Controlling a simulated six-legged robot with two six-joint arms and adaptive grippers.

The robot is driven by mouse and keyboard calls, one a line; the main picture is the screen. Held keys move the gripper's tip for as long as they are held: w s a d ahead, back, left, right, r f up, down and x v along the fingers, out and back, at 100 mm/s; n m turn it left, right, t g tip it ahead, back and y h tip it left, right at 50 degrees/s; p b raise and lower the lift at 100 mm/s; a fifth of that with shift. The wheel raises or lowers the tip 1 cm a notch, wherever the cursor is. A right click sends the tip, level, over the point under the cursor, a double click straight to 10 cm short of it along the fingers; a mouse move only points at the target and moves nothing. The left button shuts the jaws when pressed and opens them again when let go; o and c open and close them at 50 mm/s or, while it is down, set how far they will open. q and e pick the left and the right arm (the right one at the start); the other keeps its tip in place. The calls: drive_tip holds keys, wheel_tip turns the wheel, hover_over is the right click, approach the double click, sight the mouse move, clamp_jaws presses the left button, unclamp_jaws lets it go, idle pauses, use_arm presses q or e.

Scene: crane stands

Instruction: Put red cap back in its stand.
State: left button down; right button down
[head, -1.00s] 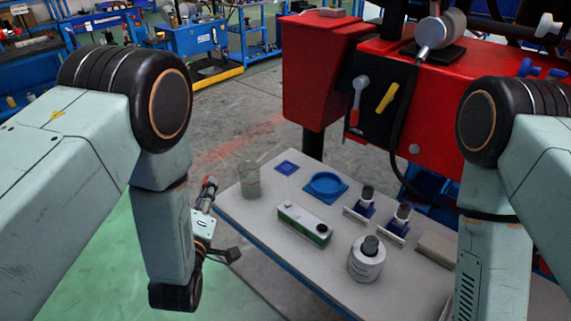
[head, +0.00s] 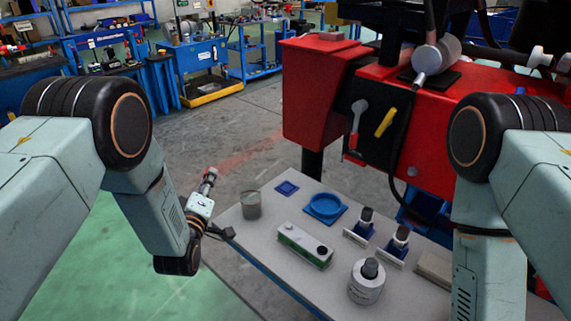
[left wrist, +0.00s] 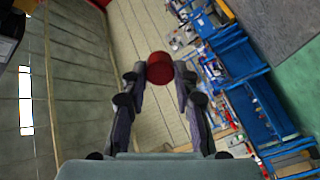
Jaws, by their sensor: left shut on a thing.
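The red cap (left wrist: 160,68) is held between the two fingertips of my left gripper (left wrist: 160,78) in the left wrist view. In the head view my left gripper (head: 208,184) points up and away, just off the left edge of the grey table; the cap is too small to make out clearly there. On the table are a blue square base (head: 287,188), a round blue holder (head: 325,206) and two blue stands (head: 362,228) (head: 397,245) holding dark-topped pieces. I cannot tell which is the cap's stand. My right gripper is out of view.
A clear beaker (head: 251,204) stands near the table's left edge, close to my left gripper. A green-and-white box (head: 305,245) and a white jar (head: 366,282) stand towards the front. A red machine (head: 430,120) rises behind the table.

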use_arm(q)
drive_tip(key=s+d+b, duration=0.1)
drive_tip(key=s+b, duration=0.2)
drive_tip(key=s, duration=1.4)
drive_tip(key=shift+s+d+y, duration=0.15)
drive_tip(key=shift+s+y, duration=0.15)
drive_tip(key=shift+s, duration=0.1)
drive_tip(key=shift+w, duration=0.1)
